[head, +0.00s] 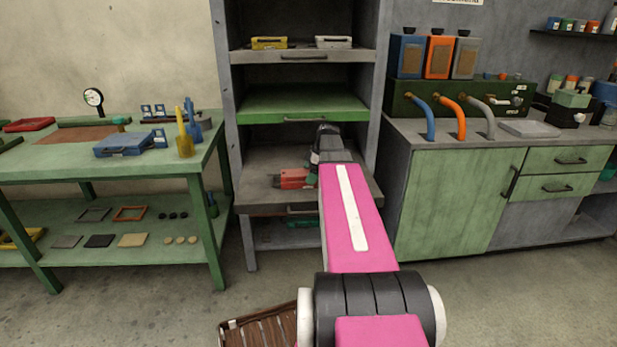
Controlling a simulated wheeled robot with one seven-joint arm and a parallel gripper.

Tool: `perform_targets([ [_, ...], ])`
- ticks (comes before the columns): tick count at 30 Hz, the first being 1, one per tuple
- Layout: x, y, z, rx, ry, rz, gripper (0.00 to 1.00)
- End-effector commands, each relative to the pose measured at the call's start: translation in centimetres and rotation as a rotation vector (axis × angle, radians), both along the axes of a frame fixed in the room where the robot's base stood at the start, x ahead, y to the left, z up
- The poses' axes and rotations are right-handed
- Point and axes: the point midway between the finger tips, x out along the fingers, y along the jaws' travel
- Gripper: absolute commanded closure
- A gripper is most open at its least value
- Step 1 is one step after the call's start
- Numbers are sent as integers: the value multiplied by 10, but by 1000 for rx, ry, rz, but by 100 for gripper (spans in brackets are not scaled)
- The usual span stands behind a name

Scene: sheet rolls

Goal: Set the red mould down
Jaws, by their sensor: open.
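The red mould (293,179) is in the shelf rack, low down on the grey shelf (265,195), which sticks out toward me. It looks level and resting on that shelf. My gripper (316,172) is at the right end of the red mould, pointing down, with its jaws open. My pink arm hides part of the gripper and the shelf's right side. I cannot tell whether the fingers still touch the mould.
A green shelf (300,101) is above, empty. Yellow (269,43) and white (333,42) moulds sit on the shelf over it. A green bench (70,155) stands left, holding a blue mould (124,144). A green cabinet (450,190) stands right.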

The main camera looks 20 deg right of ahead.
Motion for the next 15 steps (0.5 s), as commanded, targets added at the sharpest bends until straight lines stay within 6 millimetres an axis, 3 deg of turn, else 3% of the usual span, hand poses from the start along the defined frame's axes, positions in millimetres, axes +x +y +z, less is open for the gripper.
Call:
perform_targets([
  [9, -6, -23, 56, -1, -2, -1, 0],
  [15, -9, -33, 83, 0, -1, 1, 0],
])
